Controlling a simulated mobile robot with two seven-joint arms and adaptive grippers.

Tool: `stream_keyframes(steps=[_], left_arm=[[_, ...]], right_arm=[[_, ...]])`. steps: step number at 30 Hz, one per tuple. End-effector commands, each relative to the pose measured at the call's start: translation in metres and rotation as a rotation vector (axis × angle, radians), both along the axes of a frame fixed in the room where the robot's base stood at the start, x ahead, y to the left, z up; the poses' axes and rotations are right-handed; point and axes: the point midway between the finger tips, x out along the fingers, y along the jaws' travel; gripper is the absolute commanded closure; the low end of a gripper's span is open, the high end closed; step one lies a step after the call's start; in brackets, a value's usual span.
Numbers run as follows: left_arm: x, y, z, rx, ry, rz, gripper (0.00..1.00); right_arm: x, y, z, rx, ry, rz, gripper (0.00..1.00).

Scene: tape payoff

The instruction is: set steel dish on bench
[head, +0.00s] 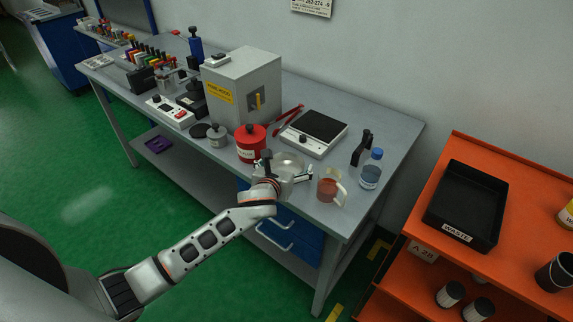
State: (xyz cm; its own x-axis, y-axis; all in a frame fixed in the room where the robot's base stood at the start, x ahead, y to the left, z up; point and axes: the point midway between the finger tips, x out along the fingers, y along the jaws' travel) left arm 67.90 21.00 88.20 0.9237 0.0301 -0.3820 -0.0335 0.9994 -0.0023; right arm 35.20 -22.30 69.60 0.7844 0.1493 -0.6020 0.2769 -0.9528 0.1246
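A shallow round steel dish (289,161) shows near the front edge of the grey bench (375,149), between the red can and the beaker. My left gripper (287,168) is at the dish, with its fingers spread to either side of it. The hand hides the near side of the dish. I cannot tell whether the fingers press on the dish, or whether it touches the bench top. My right gripper is not in view.
A red can (250,144) stands left of the dish, and a beaker of reddish liquid (329,185) right of it. Behind are a scale (314,131) and a grey box (241,90). A blue-capped bottle (371,169) stands at the right. An orange shelf (463,145) holds a black waste tray (466,205).

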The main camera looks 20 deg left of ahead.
Motion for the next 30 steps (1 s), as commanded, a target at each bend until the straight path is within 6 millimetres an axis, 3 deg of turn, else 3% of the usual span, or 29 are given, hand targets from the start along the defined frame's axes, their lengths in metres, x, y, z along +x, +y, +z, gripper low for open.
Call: stream_keyframes(steps=[13, 30], left_arm=[[-0.007, 0.0, 0.005, 0.001, 0.0, 0.0, 0.09], [-0.099, -0.003, 0.043, 0.0, 0.001, -0.001, 0.09]], right_arm=[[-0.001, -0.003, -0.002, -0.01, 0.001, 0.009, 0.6], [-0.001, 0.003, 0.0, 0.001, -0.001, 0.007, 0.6]])
